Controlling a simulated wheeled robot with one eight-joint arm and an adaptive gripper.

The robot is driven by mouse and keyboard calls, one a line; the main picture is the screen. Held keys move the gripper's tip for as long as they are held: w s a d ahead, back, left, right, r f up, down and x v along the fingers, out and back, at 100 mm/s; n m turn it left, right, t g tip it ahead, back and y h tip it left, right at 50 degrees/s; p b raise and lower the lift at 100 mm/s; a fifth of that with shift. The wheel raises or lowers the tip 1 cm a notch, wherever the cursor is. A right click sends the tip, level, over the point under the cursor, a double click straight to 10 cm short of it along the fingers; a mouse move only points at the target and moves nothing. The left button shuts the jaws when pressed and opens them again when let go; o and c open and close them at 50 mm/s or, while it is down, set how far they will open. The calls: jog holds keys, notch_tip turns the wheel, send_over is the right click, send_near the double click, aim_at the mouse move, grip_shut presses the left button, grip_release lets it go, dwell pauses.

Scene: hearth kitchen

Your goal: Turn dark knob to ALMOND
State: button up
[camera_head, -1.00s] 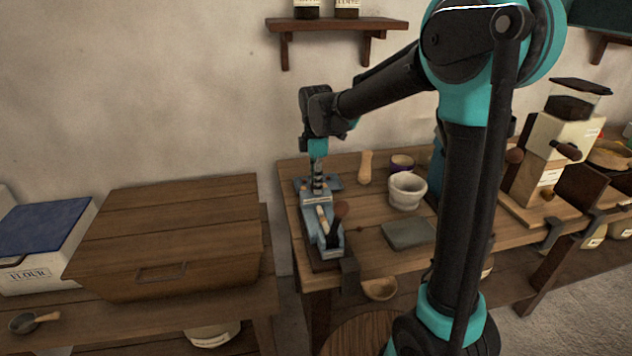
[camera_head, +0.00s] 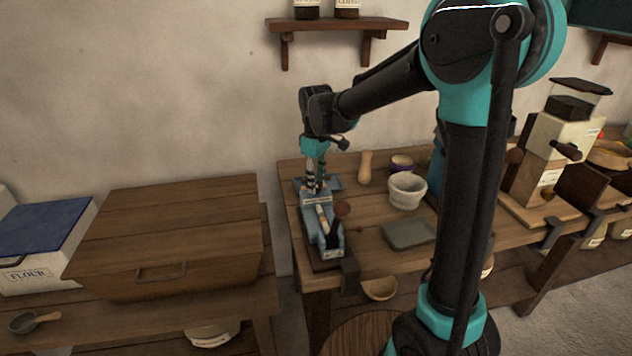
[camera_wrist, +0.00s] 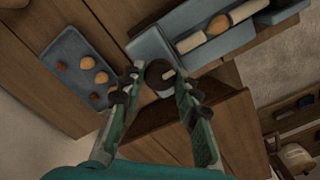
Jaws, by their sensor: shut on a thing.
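The dark round knob (camera_wrist: 159,73) sits at the end of the blue-grey nutcracker-like device (camera_wrist: 152,46). My gripper (camera_wrist: 160,86) is shut on the knob, with one green finger on each side. In the head view, my gripper (camera_head: 315,190) points down at the far end of the device (camera_head: 328,240), and the knob is hidden there. The device carries pale rods with a brown nut (camera_wrist: 218,25) between them. A brown ball-ended lever (camera_head: 342,208) shows beside it. No ALMOND marking can be read.
A blue-grey tray (camera_wrist: 71,58) with several nuts lies beside the device. On the bench, a wooden pestle-like piece (camera_head: 366,167), a pale mortar (camera_head: 406,190) and a flat grey slab (camera_head: 408,234) stand to the right. A wooden chest (camera_head: 165,275) is at left.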

jog(key=m, duration=0.4)
jog(key=shift+m, duration=0.3)
jog(key=m, duration=0.4)
jog(key=shift+m, duration=0.3)
jog(key=o, duration=1.2)
jog(key=shift+c, duration=0.2)
notch_tip(320, 180, up, 12)
